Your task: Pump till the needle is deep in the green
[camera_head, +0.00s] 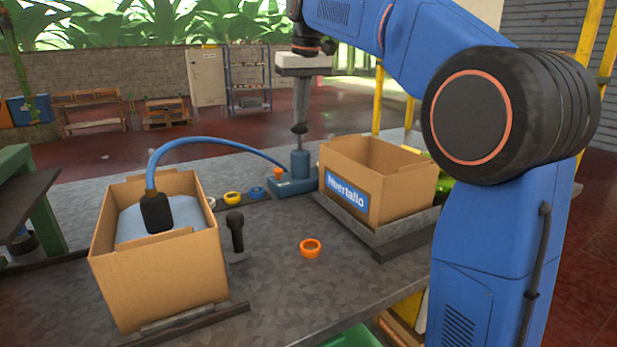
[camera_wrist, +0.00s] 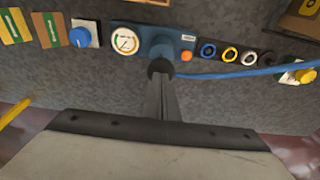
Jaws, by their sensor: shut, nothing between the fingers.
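The blue pump (camera_head: 293,185) stands on the grey bench, with a dark knob on top; it also shows in the wrist view (camera_wrist: 165,44). My gripper (camera_head: 299,120) points straight down over the knob with its fingers shut and empty. In the wrist view my gripper's fingertips (camera_wrist: 161,80) meet the dark knob in the picture; I cannot tell whether they press on it. The round white gauge (camera_wrist: 124,40) beside the pump has a coloured arc; its needle is too small to read surely. A blue hose (camera_head: 215,143) runs to a black fitting on a pale blue bag (camera_head: 133,222).
The bag sits in an open cardboard box (camera_head: 165,268) at left. Another open box (camera_head: 393,205) stands right of the pump. A black upright handle (camera_head: 235,232) and an orange ring (camera_head: 311,248) are on the bench. Coloured rings and a blue knob (camera_wrist: 79,37) flank the pump.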

